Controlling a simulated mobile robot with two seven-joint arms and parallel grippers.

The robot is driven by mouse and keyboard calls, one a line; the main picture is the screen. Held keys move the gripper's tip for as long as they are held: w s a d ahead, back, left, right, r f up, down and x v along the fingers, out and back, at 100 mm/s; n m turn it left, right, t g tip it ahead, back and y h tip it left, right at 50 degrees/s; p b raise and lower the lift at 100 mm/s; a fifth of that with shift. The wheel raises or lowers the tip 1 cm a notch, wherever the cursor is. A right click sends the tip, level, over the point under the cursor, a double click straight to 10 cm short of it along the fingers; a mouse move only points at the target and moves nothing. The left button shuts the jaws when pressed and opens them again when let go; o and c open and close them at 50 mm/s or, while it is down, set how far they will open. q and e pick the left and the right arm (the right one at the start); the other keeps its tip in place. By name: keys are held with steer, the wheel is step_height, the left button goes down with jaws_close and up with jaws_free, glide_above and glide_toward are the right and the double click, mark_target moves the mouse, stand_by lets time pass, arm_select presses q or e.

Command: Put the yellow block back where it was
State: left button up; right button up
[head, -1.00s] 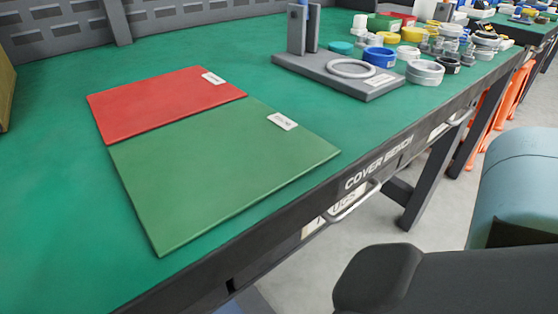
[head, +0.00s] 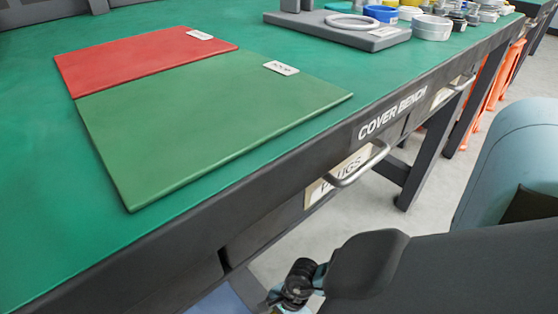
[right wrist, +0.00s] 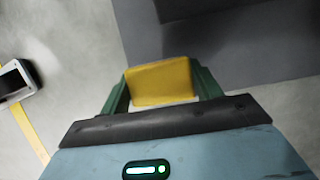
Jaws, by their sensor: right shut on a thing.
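In the right wrist view the yellow block (right wrist: 161,82) sits between the two green fingers of my right gripper (right wrist: 160,90), which is shut on it. The floor and a dark grey surface show beyond the block. In the head view my right arm comes in at the lower right, beside the bench front, and the block itself does not show there. My left gripper is in neither view.
A green mat (head: 215,120) and a red mat (head: 145,60) lie bare on the bench (head: 40,240). A grey fixture base (head: 340,30) with a ring (head: 352,22) stands at the back. A drawer handle (head: 360,165) sticks out from the bench front.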

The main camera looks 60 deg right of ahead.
step_height(320, 180, down, 3)
steer(key=shift+a+b, duration=0.1)
steer(key=shift+b, duration=1)
steer(key=shift+f, duration=0.2)
steer(key=shift+f, duration=0.1)
steer(key=o, duration=1.1)
steer(key=p+v, duration=0.5)
steer(key=v, duration=0.7)
steer(key=shift+p, duration=0.3)
